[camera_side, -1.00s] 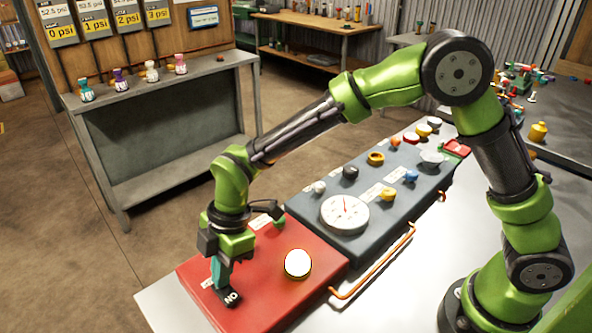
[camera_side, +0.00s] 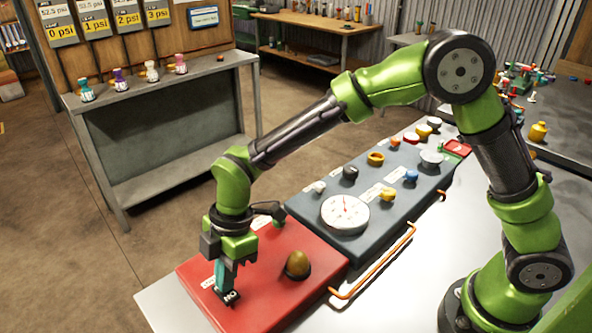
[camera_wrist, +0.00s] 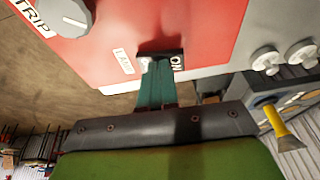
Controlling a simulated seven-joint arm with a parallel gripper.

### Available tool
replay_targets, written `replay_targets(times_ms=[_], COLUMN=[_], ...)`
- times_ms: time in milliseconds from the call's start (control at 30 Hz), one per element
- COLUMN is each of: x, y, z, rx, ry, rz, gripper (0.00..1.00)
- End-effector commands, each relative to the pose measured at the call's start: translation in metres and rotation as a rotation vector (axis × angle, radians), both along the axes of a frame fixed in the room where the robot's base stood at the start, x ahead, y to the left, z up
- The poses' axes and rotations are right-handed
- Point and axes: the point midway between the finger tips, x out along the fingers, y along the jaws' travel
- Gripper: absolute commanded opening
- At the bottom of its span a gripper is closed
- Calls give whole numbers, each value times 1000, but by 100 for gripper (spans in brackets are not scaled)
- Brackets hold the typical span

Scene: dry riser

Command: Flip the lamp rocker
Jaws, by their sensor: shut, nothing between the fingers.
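The lamp rocker (camera_side: 231,297) is a small black switch with white lettering near the front left of the red panel (camera_side: 262,305). In the wrist view the rocker (camera_wrist: 177,62) shows "ON" on one end. My gripper (camera_side: 222,286) is shut and empty, pointing down with its teal fingers at the rocker. In the wrist view the fingertips (camera_wrist: 157,62) meet the rocker's other end and hide part of it. The lamp (camera_side: 298,264) on the red panel is a dark amber dome, unlit. A label (camera_wrist: 124,62) lies beside the rocker.
A blue-grey panel (camera_side: 327,240) with a round gauge (camera_side: 345,213) and several knobs stands behind the red panel. An orange rail (camera_side: 372,264) runs along its right side. A grey bench (camera_side: 165,98) with several small valves stands at the left.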

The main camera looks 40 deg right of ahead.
Motion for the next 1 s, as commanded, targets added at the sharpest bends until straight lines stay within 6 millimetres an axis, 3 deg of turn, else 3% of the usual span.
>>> replay_targets(times_ms=[467,667,1000], x=[-1,6,19], y=[0,0,-21], z=[7,39,110], rx=[2,5,3], ry=[-3,-7,-5], rz=[-1,-2,-3], gripper=[0,0,0])
